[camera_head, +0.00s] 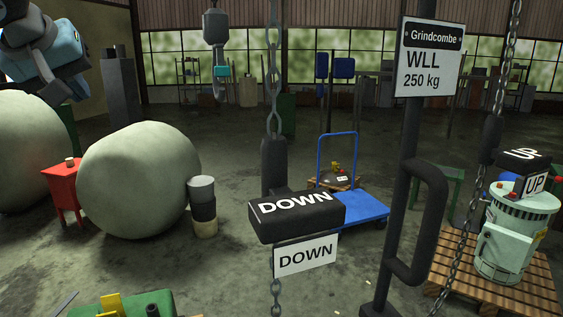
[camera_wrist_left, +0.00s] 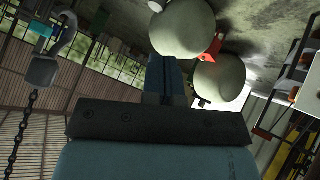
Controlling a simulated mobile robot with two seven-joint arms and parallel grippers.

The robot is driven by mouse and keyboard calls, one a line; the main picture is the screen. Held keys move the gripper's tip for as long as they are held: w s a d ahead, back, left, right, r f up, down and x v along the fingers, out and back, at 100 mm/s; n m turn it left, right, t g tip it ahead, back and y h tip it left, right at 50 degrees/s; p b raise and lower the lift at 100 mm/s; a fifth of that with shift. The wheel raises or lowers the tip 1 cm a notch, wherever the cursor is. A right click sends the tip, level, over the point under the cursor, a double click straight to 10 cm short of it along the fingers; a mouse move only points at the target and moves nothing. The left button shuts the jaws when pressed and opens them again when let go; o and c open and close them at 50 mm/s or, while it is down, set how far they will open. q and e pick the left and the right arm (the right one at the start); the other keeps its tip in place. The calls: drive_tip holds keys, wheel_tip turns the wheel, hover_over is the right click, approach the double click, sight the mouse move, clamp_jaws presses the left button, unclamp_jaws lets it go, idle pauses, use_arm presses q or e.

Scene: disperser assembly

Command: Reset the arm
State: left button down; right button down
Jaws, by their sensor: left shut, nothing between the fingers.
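My left gripper (camera_wrist_left: 163,62) shows in the left wrist view with its fingers together and nothing between them. In the head view, the teal and grey end of my left arm (camera_head: 48,55) is raised at the top left corner, above the large pale spheres and clear of them. Its fingertips cannot be made out there. My right gripper is not in view.
A black DOWN block (camera_head: 297,215) and an UP block (camera_head: 523,161) hang by chains in front. A dark post with a WLL sign (camera_head: 431,62) stands between them. A grey hook (camera_head: 217,45) hangs behind. A blue trolley (camera_head: 352,209) stands on open floor.

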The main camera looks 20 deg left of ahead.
use_arm(q)
drive_tip(key=w+d+f+n+g+h+p, duration=0.1)
drive_tip(key=w+d+f+n+h+p, duration=0.2)
drive_tip(key=f+n+h, duration=0.4)
drive_tip(key=w+d+f+n+h+p, duration=0.2)
drive_tip(key=w+d+f+n+h, duration=0.15)
drive_tip(key=f+h, duration=0.4)
drive_tip(key=s+d+f+n+t+y+p, duration=0.15)
drive_tip(key=f+n+t+p, duration=0.25)
drive_tip(key=f+n, duration=0.75)
drive_tip(key=d+f+n+t+y+p, duration=0.1)
drive_tip(key=d+f+n+t+p, duration=0.3)
drive_tip(key=f+n, duration=0.8)
drive_tip(key=s+d+f+n+g+y+p, duration=0.4)
drive_tip(key=s+d+f+n, duration=1)
drive_tip(key=n, duration=1.1)
drive_tip(key=shift+s+d+f+n+g+y, duration=0.35)
drive_tip(key=shift+s+f+y, duration=0.3)
drive_tip(key=shift+s+y, duration=0.35)
